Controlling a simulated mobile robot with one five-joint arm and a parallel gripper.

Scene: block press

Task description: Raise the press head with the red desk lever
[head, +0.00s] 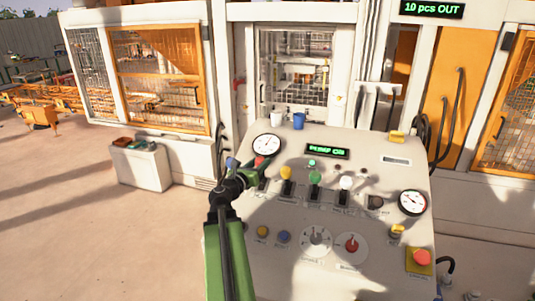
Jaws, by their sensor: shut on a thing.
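The control desk (385,265) stands in front of me in the head view. The red lever (259,160) is the leftmost of a row of levers; its red knob shows at the end of my arm. My gripper (258,167) is shut on the red lever, and its dark fingers hide most of the stick. The press is behind the mesh window (297,72) at the back; I cannot tell the height of its head.
Yellow (286,173), green (316,178) and white (346,183) levers stand right of the red one. A gauge (267,145) is just behind my gripper. A red stop button (421,257) is front right.

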